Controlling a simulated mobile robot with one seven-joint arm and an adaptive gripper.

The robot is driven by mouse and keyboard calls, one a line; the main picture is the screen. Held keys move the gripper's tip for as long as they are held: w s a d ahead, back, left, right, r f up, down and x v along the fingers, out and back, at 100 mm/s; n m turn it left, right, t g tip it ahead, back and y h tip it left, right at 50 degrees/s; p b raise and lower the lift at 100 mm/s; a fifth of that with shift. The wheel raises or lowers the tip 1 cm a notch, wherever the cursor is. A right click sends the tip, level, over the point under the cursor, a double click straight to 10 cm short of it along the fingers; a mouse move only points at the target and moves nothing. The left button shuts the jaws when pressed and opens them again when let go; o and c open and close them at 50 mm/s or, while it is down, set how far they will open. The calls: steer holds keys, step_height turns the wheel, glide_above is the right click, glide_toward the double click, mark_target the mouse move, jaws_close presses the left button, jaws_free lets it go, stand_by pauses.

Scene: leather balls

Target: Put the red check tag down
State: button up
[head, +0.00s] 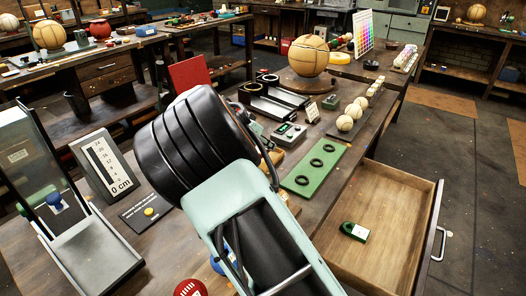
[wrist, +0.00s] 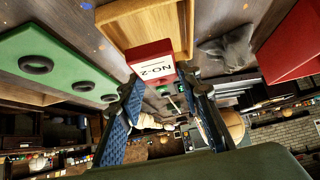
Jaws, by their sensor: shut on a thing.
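The red check tag (wrist: 150,57) shows in the wrist view with a white label reading NO-2. My gripper (wrist: 157,82) is shut on it, one finger on each side. A light wooden tray (wrist: 186,22) is just beyond the tag in the wrist view. I cannot tell whether the tag touches the tray. In the head view my arm hides the gripper and the tag, and only tan edges show beside the arm. A green tag with a white label (head: 354,231) lies in the open drawer (head: 385,205).
A green board with black rings (head: 315,168) lies right of my arm; it also shows in the wrist view (wrist: 60,62). A green-lit device (head: 289,134) and white balls (head: 344,123) are behind it. A red panel (head: 190,78) stands behind my arm. A scale display (head: 107,167) stands left.

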mark_target(259, 149)
steer(key=shift+w+a+f, duration=0.1)
steer(key=shift+w+f, duration=0.05)
steer(key=shift+f, duration=0.8)
steer(key=shift+w+f, duration=0.15)
steer(key=shift+f, duration=0.8)
steer(key=shift+f, duration=0.1)
steer(key=shift+f+b, duration=0.15)
steer(key=shift+b, duration=0.3)
steer(key=o, duration=0.7)
steer(key=shift+r, duration=0.2)
steer(key=shift+r+p, duration=0.2)
steer(key=shift+p, duration=0.15)
steer(key=v, duration=1.1)
steer(key=shift+s+a+r+p, duration=0.1)
steer(key=shift+s+r+p, duration=0.15)
steer(key=shift+s+p, duration=0.05)
